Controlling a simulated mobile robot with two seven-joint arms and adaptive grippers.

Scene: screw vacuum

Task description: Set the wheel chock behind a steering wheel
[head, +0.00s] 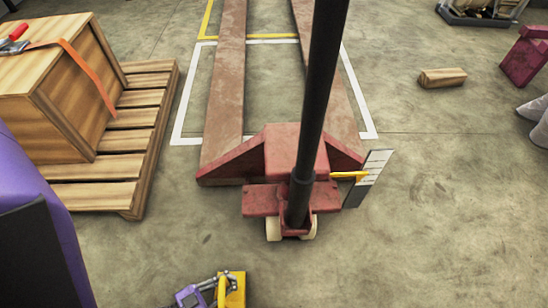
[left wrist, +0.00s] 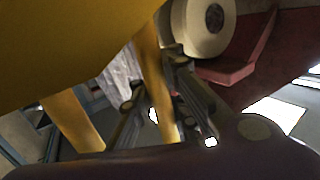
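The yellow wheel chock (head: 236,288) is at the bottom of the head view, above or on the floor; I cannot tell which. In the left wrist view the yellow chock (left wrist: 70,40) fills the upper left, with its handle strip between the fingers. My left gripper (head: 215,287) is shut on that handle, with a finger on each side in the left wrist view (left wrist: 158,100). The cream steering wheels, left (head: 273,230) and right (head: 309,230), sit under the red pallet jack (head: 292,150). The chock is apart from them, nearer me and left. One wheel (left wrist: 205,25) shows beyond the chock. My right gripper is not in view.
A wooden crate (head: 40,110) stands on a pallet (head: 135,195) at left. A yellow-armed plate (head: 370,178) sticks out right of the jack. A wooden block (head: 442,78) lies on the floor at right. The jack's dark handle (head: 318,90) rises in front.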

